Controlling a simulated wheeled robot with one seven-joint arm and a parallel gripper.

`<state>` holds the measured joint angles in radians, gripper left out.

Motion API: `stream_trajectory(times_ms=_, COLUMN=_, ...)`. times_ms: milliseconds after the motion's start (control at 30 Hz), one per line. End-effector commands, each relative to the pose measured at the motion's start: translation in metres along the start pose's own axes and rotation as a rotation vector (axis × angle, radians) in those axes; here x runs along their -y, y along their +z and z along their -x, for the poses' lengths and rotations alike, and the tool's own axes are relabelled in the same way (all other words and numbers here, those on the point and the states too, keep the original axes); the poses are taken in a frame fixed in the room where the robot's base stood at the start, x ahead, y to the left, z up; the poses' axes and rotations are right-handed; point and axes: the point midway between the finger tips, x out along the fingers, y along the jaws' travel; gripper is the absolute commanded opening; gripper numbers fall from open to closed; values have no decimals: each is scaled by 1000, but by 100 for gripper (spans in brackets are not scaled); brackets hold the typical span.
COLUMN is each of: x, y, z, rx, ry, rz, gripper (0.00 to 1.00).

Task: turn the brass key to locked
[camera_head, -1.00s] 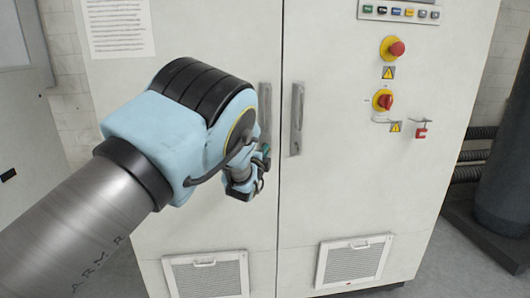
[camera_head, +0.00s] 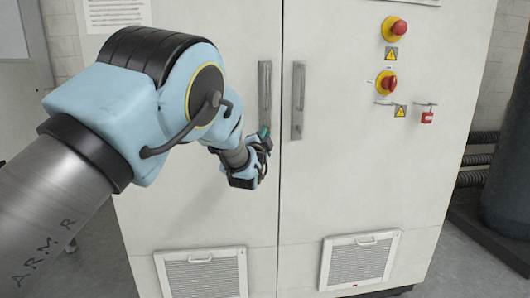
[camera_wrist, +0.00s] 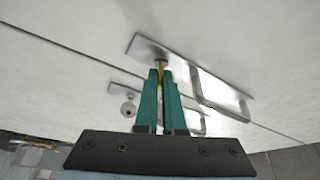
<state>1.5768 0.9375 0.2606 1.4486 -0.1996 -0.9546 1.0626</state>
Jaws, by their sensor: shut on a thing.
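In the wrist view, my gripper (camera_wrist: 160,78) has teal fingers shut on the brass key (camera_wrist: 160,65). Only a short brass part shows beyond the fingertips, meeting the metal lock plate (camera_wrist: 143,46) of a door handle. The fingers hide the rest of the key, and I cannot tell its turn angle. In the head view, my gripper (camera_head: 265,134) is at the lower end of the left door's handle (camera_head: 264,88); the key is hidden there.
The right door's handle (camera_head: 298,100) is close to the right of my gripper. A red emergency button (camera_head: 398,28), a red rotary switch (camera_head: 387,83) and a red padlock (camera_head: 427,117) are farther right. Vent grilles (camera_head: 356,262) are low on the doors.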

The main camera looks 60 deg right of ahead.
Motion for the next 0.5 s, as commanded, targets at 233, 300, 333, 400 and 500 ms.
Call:
stream_trajectory(times_ms=233, x=-11, y=4, z=2, rx=-1, ry=-92, rz=220, gripper=0)
stream_trajectory(times_ms=300, x=-11, y=4, z=2, rx=-1, ry=-117, rz=281, gripper=0)
stream_trajectory(times_ms=333, x=-11, y=4, z=2, rx=-1, ry=-128, rz=307, gripper=0)
stream_trajectory(times_ms=400, x=-10, y=4, z=1, rx=-1, ry=-154, rz=369, gripper=0)
stream_trajectory(times_ms=500, x=-11, y=3, z=1, rx=0, ry=-189, rz=456, gripper=0)
